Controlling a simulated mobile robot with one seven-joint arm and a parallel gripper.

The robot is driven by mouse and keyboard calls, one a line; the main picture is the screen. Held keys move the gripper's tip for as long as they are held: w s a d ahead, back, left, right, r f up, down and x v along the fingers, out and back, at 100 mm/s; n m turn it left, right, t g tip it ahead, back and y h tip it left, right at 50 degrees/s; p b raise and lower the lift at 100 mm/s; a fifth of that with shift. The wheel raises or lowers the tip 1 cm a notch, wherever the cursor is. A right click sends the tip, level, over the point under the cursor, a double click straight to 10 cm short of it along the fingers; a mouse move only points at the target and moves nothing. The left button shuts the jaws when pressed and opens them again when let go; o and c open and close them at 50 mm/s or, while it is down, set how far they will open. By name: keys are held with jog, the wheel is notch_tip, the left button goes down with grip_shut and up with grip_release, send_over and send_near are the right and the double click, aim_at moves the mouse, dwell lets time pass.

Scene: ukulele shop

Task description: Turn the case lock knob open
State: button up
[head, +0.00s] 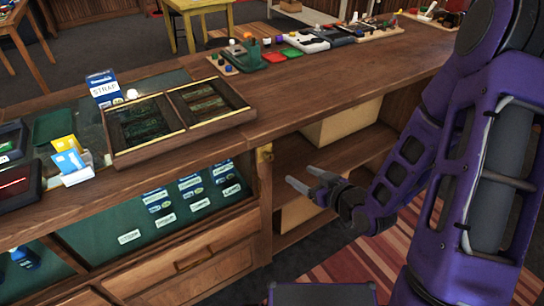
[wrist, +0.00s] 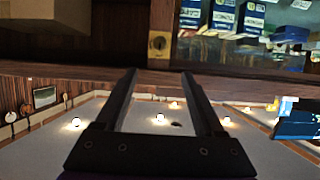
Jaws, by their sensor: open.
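The case lock knob is a small brass piece (head: 265,153) on the wooden post at the right end of the glass display case (head: 165,215), just below the countertop. In the wrist view the brass lock (wrist: 158,43) shows on the wood, beyond the fingertips and roughly centred between them. My gripper (head: 303,177) is open and empty, a little to the right of the knob and slightly lower in the head view. Its two fingers (wrist: 159,74) are spread apart and do not appear to touch the knob. The knob's exact turn angle is too small to tell.
The wooden countertop (head: 300,90) overhangs the lock. A divided wooden tray (head: 180,133) stands on it. Open shelves (head: 335,160) lie to the right of the post, and a drawer (head: 185,270) is below the case. Striped rug (head: 355,265) covers floor near my arm.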

aim_at(270, 158)
jog(key=b+x, duration=0.9)
jog(key=x, duration=0.8)
grip_shut()
